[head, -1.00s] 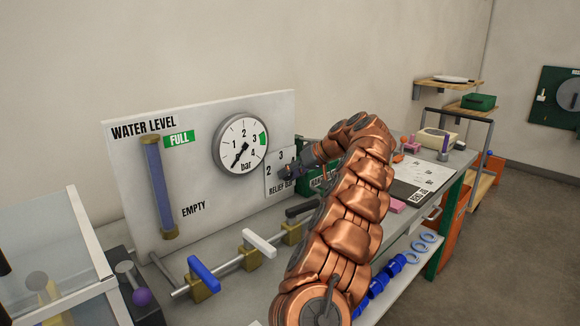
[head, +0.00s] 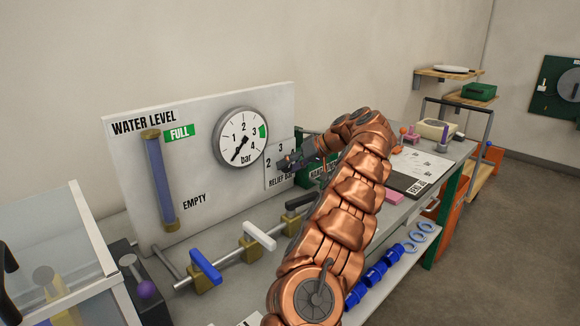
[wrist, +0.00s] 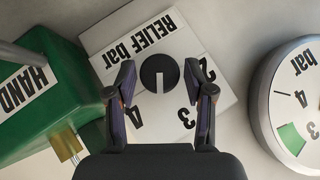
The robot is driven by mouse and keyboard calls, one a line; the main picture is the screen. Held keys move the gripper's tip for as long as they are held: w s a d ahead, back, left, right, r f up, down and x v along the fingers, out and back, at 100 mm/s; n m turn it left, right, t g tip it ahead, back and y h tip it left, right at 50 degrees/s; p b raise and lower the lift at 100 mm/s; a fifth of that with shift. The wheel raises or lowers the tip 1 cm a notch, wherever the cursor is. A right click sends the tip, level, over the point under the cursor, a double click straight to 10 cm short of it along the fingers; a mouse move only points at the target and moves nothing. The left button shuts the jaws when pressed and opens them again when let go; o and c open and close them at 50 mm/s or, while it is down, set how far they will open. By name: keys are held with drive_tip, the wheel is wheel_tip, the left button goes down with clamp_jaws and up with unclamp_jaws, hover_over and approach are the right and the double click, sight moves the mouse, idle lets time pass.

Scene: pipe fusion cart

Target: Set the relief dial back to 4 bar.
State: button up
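The relief dial is a round black knob (wrist: 159,73) with a white pointer line, on a white plate (wrist: 110,42) marked RELIEF bar. The wrist view shows it upside down. My gripper (wrist: 158,64) is open, with one finger on each side of the knob and a visible gap to both. In the head view my gripper (head: 290,162) is in front of the relief plate (head: 274,181) and hides the knob and the 4.
A round pressure gauge (head: 240,137) sits left of the plate, its needle at the lower left. A green box (wrist: 40,95) marked HAND is close on the other side. Valves with blue (head: 206,265) and white (head: 259,236) handles stand below the board.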

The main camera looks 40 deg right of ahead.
drive_tip(key=shift+o, duration=0.6)
drive_tip(key=shift+s, duration=0.1)
drive_tip(key=v, duration=1.1)
drive_tip(key=shift+s+d+r, duration=0.2)
drive_tip(key=shift+s+r, duration=0.05)
drive_tip(key=shift+r, duration=0.05)
drive_tip(key=shift+w+r, duration=0.1)
